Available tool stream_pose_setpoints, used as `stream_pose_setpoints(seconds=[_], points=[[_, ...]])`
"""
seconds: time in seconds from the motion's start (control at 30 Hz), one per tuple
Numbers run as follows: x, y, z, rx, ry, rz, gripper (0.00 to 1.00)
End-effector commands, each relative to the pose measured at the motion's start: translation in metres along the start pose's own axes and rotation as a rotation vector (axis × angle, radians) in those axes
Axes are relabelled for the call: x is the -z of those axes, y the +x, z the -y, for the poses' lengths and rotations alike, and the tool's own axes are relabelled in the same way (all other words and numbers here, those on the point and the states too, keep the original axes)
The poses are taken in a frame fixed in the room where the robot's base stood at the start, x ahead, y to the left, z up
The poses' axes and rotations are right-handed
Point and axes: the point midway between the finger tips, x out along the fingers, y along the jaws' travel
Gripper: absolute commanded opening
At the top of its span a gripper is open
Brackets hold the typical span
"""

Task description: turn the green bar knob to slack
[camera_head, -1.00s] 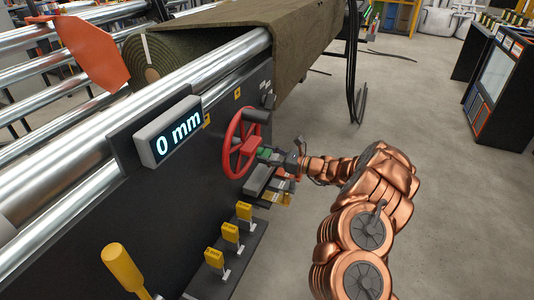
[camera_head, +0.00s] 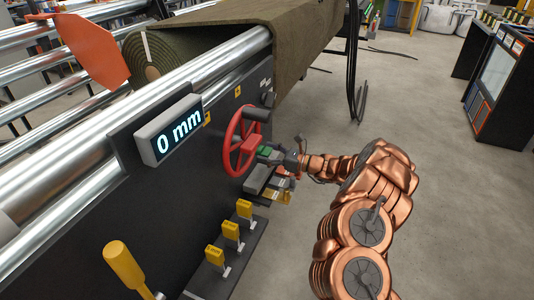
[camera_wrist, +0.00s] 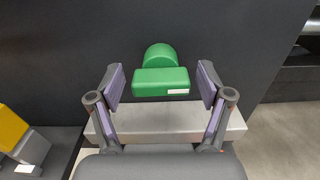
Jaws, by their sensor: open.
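The green bar knob (camera_wrist: 160,81) is on the dark machine panel, in the middle of the wrist view. Its bar lies level across the picture, with a rounded green part behind it and a pale mark near its right end. My gripper (camera_wrist: 160,88) is open, with one finger on each side of the bar and a gap at both ends. In the head view the knob (camera_head: 265,151) shows small beside the red handwheel, with my gripper (camera_head: 274,156) at it. No slack label is readable in either view.
The red handwheel (camera_head: 243,142) stands close left of my gripper. A grey block (camera_wrist: 165,122) sits just below the knob. Yellow switches (camera_head: 231,231) line the panel nearer the camera. A display (camera_head: 168,130) reads 0 mm. Open floor lies to the right.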

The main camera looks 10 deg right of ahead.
Motion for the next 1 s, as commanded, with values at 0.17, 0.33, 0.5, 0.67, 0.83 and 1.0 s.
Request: stream_pose_setpoints(seconds=[0.17,0.33,0.5,0.67,0.83,1.0], points=[[0.0,0.0,0.0,0.001,-0.001,0.0,0.79],[0.0,-0.005,0.001,0.002,-0.001,0.0,0.79],[0.0,-0.026,0.001,0.004,0.0,0.0,0.79],[0.0,-0.058,0.002,0.006,0.0,-0.001,0.79],[0.0,-0.089,0.001,0.004,0.0,0.001,0.79],[0.0,-0.11,0.001,0.002,0.0,0.001,0.79]])
